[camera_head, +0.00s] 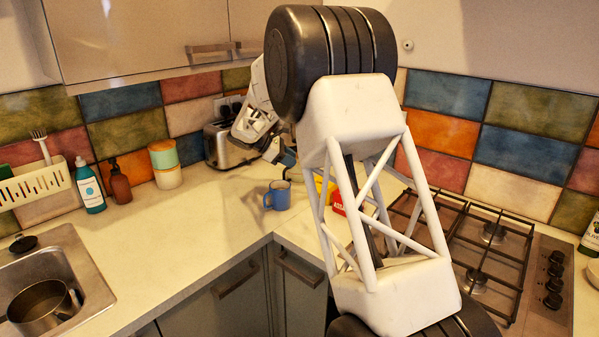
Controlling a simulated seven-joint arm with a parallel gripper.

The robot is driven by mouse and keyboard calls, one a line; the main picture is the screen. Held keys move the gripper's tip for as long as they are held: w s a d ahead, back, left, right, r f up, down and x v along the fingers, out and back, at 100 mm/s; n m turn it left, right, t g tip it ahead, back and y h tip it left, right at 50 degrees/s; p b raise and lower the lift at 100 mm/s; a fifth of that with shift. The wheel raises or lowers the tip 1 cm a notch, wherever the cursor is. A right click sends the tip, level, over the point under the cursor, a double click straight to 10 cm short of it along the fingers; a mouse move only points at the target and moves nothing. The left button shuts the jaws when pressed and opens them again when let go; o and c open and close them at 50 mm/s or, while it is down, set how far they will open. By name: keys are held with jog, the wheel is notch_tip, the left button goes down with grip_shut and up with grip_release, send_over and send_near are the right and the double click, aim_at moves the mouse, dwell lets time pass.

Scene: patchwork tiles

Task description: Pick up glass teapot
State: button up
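I cannot make out a glass teapot for certain. A small dark greenish shape (288,158) shows just right of my gripper's tip, mostly hidden by my arm, and I cannot tell what it is. My gripper (274,153) is over the back corner of the counter, in front of the tiles and right of the toaster. It points down and to the right. Its fingers are small and partly hidden, so I cannot tell whether they are open or shut, or whether they touch anything.
A blue mug (278,196) stands below my gripper. Yellow and red items (337,204) sit partly behind my arm. The gas hob (486,252) is right; the sink (75,262) is left. The left-middle counter is clear.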

aim_at(284, 175)
jog(key=w+a+f+n+h, duration=0.1)
jog(key=w+a+f, duration=0.2)
jog(key=w+a+f+n+t, duration=0.1)
jog(key=w+a+f, duration=0.2)
jog(key=w, duration=0.1)
jog(key=w+a+f+n+h, duration=0.1)
jog(key=w+a+f, duration=0.2)
jog(key=f, duration=0.1)
jog(key=shift+w+n+h, duration=0.2)
jog(key=shift+n+h, duration=0.1)
jog(key=shift+f, duration=0.1)
jog(key=shift+x, duration=1.2)
jog(key=shift+d, duration=0.15)
jog(key=shift+x, duration=2.55)
jog(key=shift+f, duration=0.15)
jog(key=shift+c, duration=0.3)
grip_shut()
